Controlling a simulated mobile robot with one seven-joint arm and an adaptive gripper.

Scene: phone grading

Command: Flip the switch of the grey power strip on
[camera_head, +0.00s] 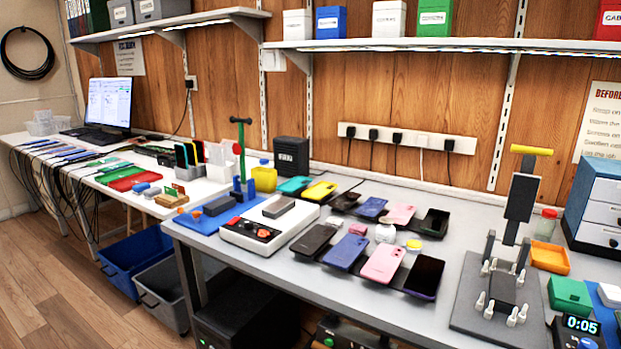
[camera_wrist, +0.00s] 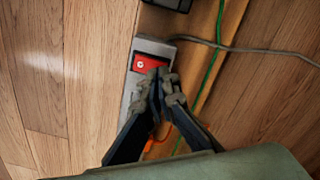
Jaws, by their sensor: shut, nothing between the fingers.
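The grey power strip (camera_wrist: 128,97) lies along the wooden floor in the wrist view, at the middle of the picture. Its red switch (camera_wrist: 148,64) is near the upper end, set in a dark frame. My gripper (camera_wrist: 162,76) is shut and empty. Its fingertips are right at the lower right edge of the switch and cover part of it. I cannot tell whether they touch it. The fingers also hide much of the strip below. Neither the strip nor my gripper is seen in the head view.
A grey cable (camera_wrist: 240,47) runs right from the strip, and a green cable (camera_wrist: 213,62) passes beside it. An orange cord (camera_wrist: 155,143) lies behind the fingers. A dark object (camera_wrist: 168,3) sits above. The head view shows a workbench (camera_head: 300,268) with phones and open floor (camera_head: 55,290) at left.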

